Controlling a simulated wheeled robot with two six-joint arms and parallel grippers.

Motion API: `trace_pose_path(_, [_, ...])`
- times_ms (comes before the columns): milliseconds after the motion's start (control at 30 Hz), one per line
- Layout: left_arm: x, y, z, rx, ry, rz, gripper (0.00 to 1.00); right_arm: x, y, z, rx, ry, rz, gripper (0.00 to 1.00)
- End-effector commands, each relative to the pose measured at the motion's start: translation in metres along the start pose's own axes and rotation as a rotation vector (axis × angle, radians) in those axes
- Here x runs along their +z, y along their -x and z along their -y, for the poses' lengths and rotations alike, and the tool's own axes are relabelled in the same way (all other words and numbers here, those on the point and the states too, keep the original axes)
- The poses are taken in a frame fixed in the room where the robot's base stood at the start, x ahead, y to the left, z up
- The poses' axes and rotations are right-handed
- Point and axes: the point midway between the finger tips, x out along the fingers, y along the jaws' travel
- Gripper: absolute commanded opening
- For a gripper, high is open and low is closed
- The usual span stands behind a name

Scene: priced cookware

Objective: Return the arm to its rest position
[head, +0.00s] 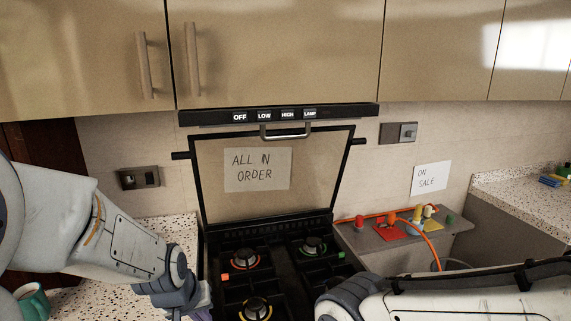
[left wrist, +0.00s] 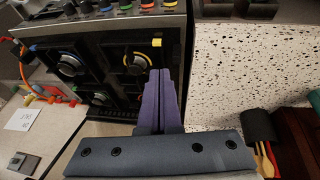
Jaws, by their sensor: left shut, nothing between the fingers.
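My left arm (head: 110,235) comes in from the left in the head view and bends down at the wrist. Only a bit of my left gripper (head: 203,314) shows there, at the bottom edge beside the stove. In the left wrist view the purple fingers of the left gripper (left wrist: 161,75) are together with nothing between them. They overlap the stove's edge in that picture; I cannot tell the height above it. My right arm (head: 450,298) crosses the lower right of the head view. Its gripper is out of the picture.
The black gas stove (head: 283,270) has its glass lid (head: 270,200) raised, with an "ALL IN ORDER" note. A speckled counter (left wrist: 250,60) borders it. A green mug (head: 32,300) stands at lower left. A utensil holder (left wrist: 260,127) stands on the counter. A shelf (head: 362,240) holds valves and an orange hose.

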Motion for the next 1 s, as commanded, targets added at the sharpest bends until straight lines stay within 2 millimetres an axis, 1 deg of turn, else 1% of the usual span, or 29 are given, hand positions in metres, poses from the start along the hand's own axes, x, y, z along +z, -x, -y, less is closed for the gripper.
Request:
trace_pose_path(33, [0.015, 0.0, 0.009, -0.021, -0.065, 0.036, 0.0, 0.0, 0.0, 0.0, 0.0, 0.0, 0.0, 0.0])
trace_pose_path(200, [0.061, 0.003, 0.039, -0.077, -0.287, 0.157, 0.0, 0.0, 0.0, 0.0, 0.0, 0.0, 0.0, 0.0])
trace_pose_path(233, [0.065, 0.005, 0.035, -0.074, -0.317, 0.166, 0.0, 0.0, 0.0, 0.0, 0.0, 0.0, 0.0, 0.0])
trace_pose_path(300, [0.071, 0.01, 0.018, -0.053, -0.362, 0.178, 0.0, 0.0, -0.001, 0.0, 0.0, 0.0, 0.0, 0.0])
trace_pose_path(367, [0.079, 0.015, 0.006, -0.039, -0.399, 0.192, 0.0, 0.0, -0.002, 0.0, 0.0, 0.0, 0.0, 0.0])
trace_pose_path(467, [0.094, 0.025, -0.012, -0.015, -0.466, 0.218, 0.0, 0.0, -0.002, 0.0, 0.0, 0.0, 0.0, 0.0])
trace_pose_path(567, [0.112, 0.037, -0.029, 0.011, -0.544, 0.249, 0.0, 0.0, -0.003, 0.0, 0.0, 0.0, 0.0, 0.0])
trace_pose_path(667, [0.135, 0.051, -0.046, 0.041, -0.635, 0.284, 0.0, 0.0, -0.004, 0.0, 0.0, 0.0, 0.0, 0.0])
trace_pose_path(700, [0.145, 0.058, -0.052, 0.053, -0.676, 0.301, 0.0, 0.0, -0.005, 0.0, 0.0, 0.0, 0.0, 0.0])
trace_pose_path(800, [0.171, 0.075, -0.063, 0.08, -0.775, 0.34, 0.0, 0.0, -0.006, 0.0, 0.0, 0.0, 0.0, 0.0])
trace_pose_path(900, [0.19, 0.088, -0.068, 0.098, -0.847, 0.373, 0.0, 0.0, -0.006, 0.0, 0.0, 0.0, 0.0, 0.0])
trace_pose_path(1000, [0.201, 0.095, -0.07, 0.106, -0.882, 0.389, 0.0, 0.0, -0.006, 0.0, 0.0, 0.0, 0.0, 0.0])
